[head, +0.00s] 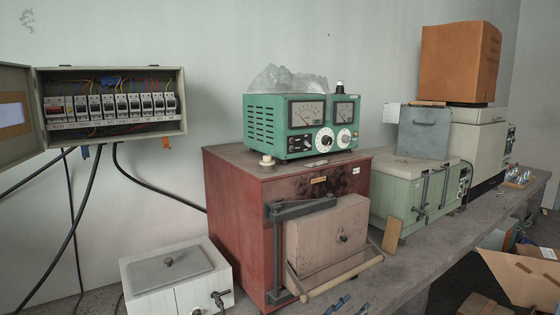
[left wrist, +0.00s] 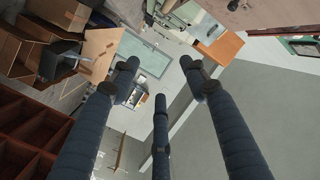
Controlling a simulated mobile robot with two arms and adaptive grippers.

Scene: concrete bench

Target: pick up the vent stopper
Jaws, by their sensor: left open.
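The vent stopper appears to be the small cream knob (head: 267,161) on the top of the red kiln (head: 235,205), near its left front edge. It stands upright in front of the green meter unit, with bare kiln top around it. In the left wrist view my left gripper (left wrist: 159,82) is open, its dark padded fingers spread apart with nothing between them. I cannot make out the stopper in that view.
The green meter unit (head: 300,126) stands on the kiln, close behind the stopper. A cream box with a grey lid (head: 172,268) is at front left. An open breaker box (head: 112,102) hangs on the wall. A pale green box (head: 413,190) stands to the right.

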